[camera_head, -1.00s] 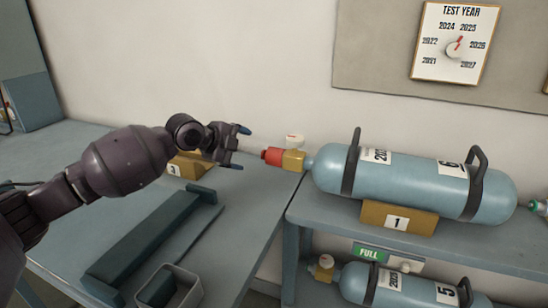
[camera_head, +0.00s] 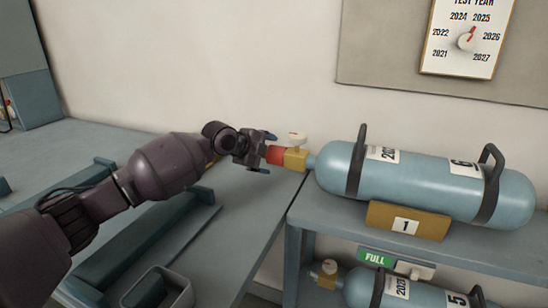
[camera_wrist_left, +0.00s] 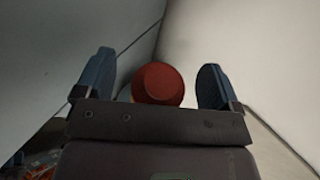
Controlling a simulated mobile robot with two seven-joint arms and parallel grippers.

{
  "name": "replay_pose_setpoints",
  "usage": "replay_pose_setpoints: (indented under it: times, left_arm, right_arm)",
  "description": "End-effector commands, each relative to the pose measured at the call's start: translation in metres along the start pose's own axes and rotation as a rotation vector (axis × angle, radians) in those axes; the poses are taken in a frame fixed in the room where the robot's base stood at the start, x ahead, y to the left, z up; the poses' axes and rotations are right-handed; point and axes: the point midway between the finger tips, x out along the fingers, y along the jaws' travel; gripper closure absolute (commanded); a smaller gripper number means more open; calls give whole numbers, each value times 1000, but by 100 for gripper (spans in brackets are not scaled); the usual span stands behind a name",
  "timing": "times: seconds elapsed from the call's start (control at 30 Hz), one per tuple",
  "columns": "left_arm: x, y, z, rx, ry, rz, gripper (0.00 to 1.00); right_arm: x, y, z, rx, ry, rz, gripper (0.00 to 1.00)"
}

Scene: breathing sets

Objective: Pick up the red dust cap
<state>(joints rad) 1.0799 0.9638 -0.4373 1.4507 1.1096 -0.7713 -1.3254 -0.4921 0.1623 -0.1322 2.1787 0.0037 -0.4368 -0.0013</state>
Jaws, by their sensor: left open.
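The red dust cap (camera_head: 275,154) sits on the end of the brass valve (camera_head: 295,159) of the blue cylinder marked 1 (camera_head: 425,182), on the upper shelf. My left gripper (camera_head: 268,153) is open at the cap, its fingers reaching toward it from the left. In the left wrist view the round cap (camera_wrist_left: 158,84) shows between the two blue fingertips (camera_wrist_left: 154,82), with a gap on each side. The cap's lower edge is hidden by the gripper body there. My right gripper is not in view.
A white knob (camera_head: 298,138) stands on top of the valve. A second cylinder (camera_head: 405,290) lies on the lower shelf beside a green FULL sign (camera_head: 375,256). A dark green cradle (camera_head: 165,235) and a grey open bin (camera_head: 155,290) are on the left bench. The wall is close behind.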

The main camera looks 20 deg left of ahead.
Motion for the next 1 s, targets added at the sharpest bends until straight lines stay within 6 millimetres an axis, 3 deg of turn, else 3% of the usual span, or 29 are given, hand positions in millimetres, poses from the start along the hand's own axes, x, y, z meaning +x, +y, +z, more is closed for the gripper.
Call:
replay_pose_setpoints:
  times: [0.23, 0.57, 1.0]
  left_arm:
    - [0, -2, -1, 1, 0, -3, 12]
    - [0, -2, 0, 1, 0, -2, 61]
    - [-4, -9, -2, 2, 0, -6, 62]
  right_arm:
    - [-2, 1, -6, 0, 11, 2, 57]
    - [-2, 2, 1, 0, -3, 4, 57]
    - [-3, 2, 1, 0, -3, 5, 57]
